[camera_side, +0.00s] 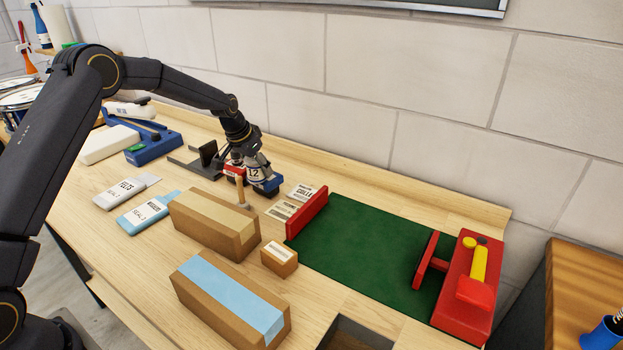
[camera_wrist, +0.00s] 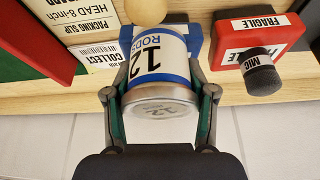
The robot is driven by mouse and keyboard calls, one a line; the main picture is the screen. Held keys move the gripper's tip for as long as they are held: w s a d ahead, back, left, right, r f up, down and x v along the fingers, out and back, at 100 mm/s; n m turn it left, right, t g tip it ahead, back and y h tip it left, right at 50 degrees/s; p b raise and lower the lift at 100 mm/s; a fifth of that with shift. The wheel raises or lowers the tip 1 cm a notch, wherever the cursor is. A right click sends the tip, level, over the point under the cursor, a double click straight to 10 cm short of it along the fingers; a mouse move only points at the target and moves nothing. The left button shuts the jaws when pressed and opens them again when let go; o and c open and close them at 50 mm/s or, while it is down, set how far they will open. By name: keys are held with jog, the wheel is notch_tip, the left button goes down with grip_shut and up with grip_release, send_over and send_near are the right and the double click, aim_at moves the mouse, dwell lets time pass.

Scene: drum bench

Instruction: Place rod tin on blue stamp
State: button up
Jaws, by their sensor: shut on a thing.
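The rod tin (camera_wrist: 158,62) has a white label reading "12 RODS", a blue band and a silver lid. My gripper (camera_wrist: 161,80) is shut on it, one finger on each side, and the tin looks upright. The tin (camera_side: 256,170) also shows in the side view, under my gripper (camera_side: 251,160). The blue stamp (camera_side: 268,187) shows just below the tin. In the wrist view, a blue edge (camera_wrist: 196,40) of it shows behind the tin. Whether the tin touches the stamp I cannot tell; the tin hides much of it.
A wooden knob (camera_wrist: 146,9) is near the tin. Labels (camera_side: 302,192) lie right of the stamp, before a green mat (camera_side: 370,245). Boxes (camera_side: 215,222) stand in front.

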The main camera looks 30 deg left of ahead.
jog(key=shift+f, duration=0.1)
jog(key=o, duration=1.4)
